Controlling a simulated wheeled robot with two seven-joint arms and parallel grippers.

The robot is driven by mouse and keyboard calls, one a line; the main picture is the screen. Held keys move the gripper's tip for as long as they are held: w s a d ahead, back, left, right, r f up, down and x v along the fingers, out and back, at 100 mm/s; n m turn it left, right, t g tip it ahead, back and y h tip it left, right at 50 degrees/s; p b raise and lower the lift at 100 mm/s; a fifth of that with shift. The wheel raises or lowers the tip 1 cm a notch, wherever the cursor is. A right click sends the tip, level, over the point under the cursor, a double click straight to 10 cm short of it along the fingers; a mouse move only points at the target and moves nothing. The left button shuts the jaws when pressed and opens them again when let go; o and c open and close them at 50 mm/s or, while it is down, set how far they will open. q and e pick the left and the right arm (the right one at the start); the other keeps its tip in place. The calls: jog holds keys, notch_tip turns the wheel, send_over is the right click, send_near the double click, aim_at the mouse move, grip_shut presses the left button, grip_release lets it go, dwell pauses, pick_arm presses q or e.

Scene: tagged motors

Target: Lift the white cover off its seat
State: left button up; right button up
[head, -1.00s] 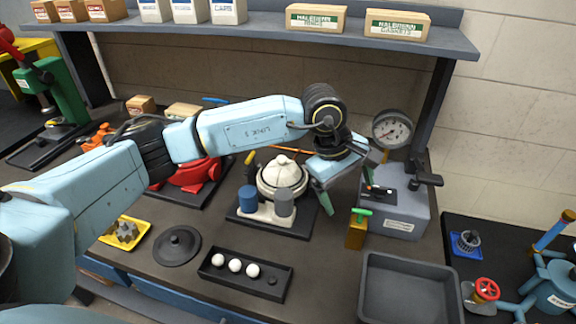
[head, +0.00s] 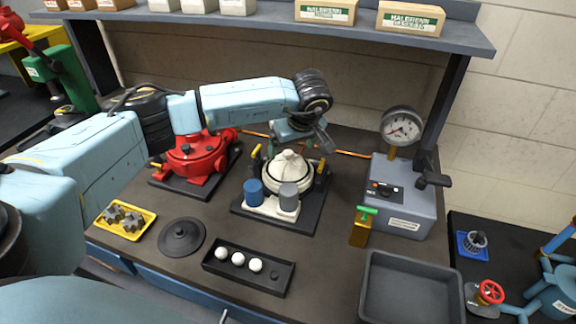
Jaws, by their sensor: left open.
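The white cover (head: 287,172) is a cream dome with a knob on top. It sits on its round seat on a black base plate (head: 300,225). A blue cylinder (head: 253,193) and a grey cylinder (head: 289,197) stand on a pale block in front of it. My left gripper (head: 312,145) is open, just behind and above the cover's knob in the picture. Its fingers partly overlap the back of the cover's fixture, and I cannot tell whether they touch anything. My right gripper is not in view.
A red motor housing (head: 194,155) stands to the left, and a grey gauge box (head: 402,205) to the right. A black tray with white balls (head: 247,268), a dark round lid (head: 182,238) and an empty grey bin (head: 412,290) lie in front. A shelf (head: 270,31) runs overhead.

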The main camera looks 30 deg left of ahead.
aim_at(289, 154)
pick_arm(q)
jog(key=x, duration=0.4)
jog(key=shift+w+a+f+p, duration=0.1)
jog(key=shift+f+p, duration=0.2)
jog(key=shift+p, duration=0.05)
